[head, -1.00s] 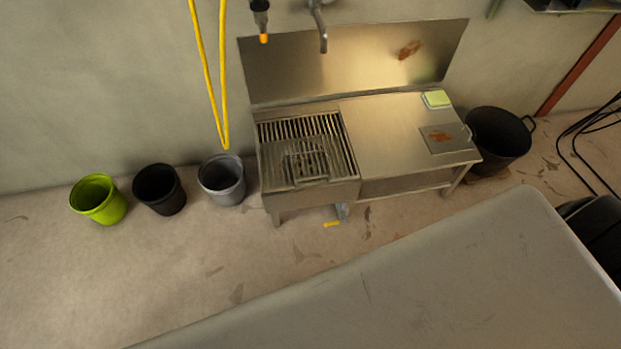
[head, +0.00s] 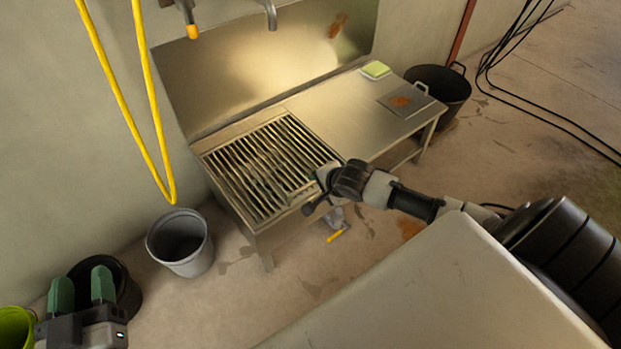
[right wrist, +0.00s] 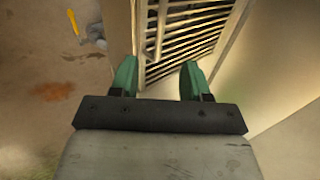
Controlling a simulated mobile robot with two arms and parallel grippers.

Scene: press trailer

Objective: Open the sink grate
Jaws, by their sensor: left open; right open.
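The sink grate (head: 258,166), a set of parallel metal bars, lies flat over the basin at the left part of the steel sink unit (head: 330,108). In the right wrist view the grate (right wrist: 195,32) shows beyond the fingertips, with a thicker bar along its near edge. My right gripper (right wrist: 158,75) is open and empty there, pointing at the grate's front edge. My left gripper (head: 81,290) is open and empty at the lower left, well away from the sink.
A grey bucket (head: 180,243) stands left of the sink, with a black bucket (head: 122,285) and a green bucket (head: 15,328) farther left. A yellow hose (head: 158,130) hangs near the sink's left side. A large black tub (head: 447,90) stands right of it.

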